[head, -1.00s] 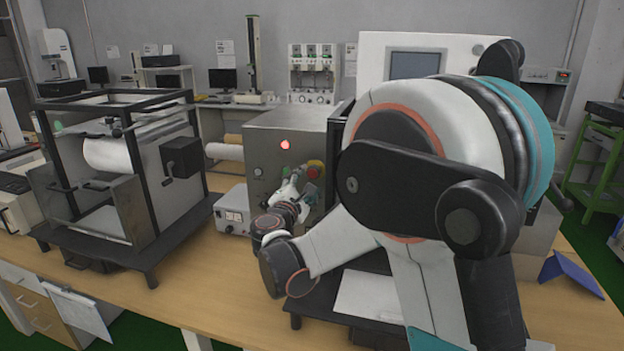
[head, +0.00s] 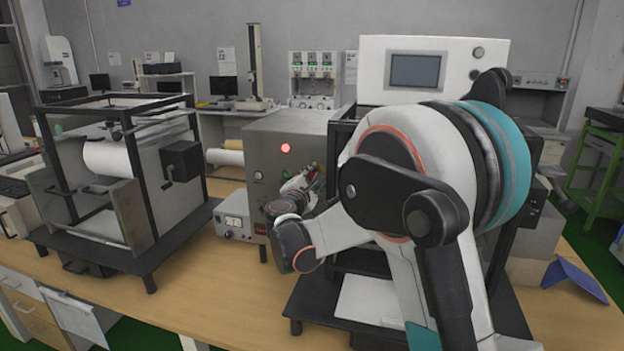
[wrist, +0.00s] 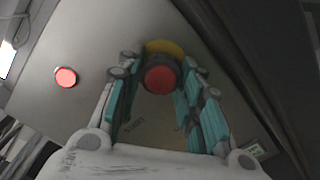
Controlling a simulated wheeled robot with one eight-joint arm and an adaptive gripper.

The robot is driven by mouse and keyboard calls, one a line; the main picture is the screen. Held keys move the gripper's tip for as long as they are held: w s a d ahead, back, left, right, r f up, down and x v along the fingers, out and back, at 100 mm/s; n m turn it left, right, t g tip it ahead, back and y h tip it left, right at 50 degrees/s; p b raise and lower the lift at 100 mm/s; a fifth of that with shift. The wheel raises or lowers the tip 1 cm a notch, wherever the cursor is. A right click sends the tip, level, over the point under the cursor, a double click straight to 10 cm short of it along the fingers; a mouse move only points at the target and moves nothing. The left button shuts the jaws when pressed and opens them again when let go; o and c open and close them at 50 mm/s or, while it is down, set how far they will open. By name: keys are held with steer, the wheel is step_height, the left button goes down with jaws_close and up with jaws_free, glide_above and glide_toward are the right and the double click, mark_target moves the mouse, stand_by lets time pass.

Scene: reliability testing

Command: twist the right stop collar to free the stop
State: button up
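The stop is a round red button (wrist: 162,79) with a yellow collar (wrist: 164,47) behind it, on the face of a grey metal box (head: 262,160). In the wrist view it sits between the fingertips of my gripper (wrist: 159,66). The teal-padded fingers are spread to both sides of the button, with a visible gap on each side. Whether they touch the collar cannot be told. In the head view my gripper (head: 308,180) is at the box front and mostly hides the stop.
A lit red lamp (head: 286,148) is on the box, left of the stop; it also shows in the wrist view (wrist: 65,77). A small white power unit (head: 232,215) stands left of my gripper. A black-framed machine with a screen (head: 415,70) is close on the right.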

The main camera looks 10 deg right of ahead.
steer(key=shift+m, duration=0.3)
steer(key=m+p, duration=0.1)
steer(key=m, duration=0.2)
steer(key=shift+r, duration=0.1)
steer(key=m, duration=0.4)
stand_by(0.3)
steer(key=shift+m, duration=0.4)
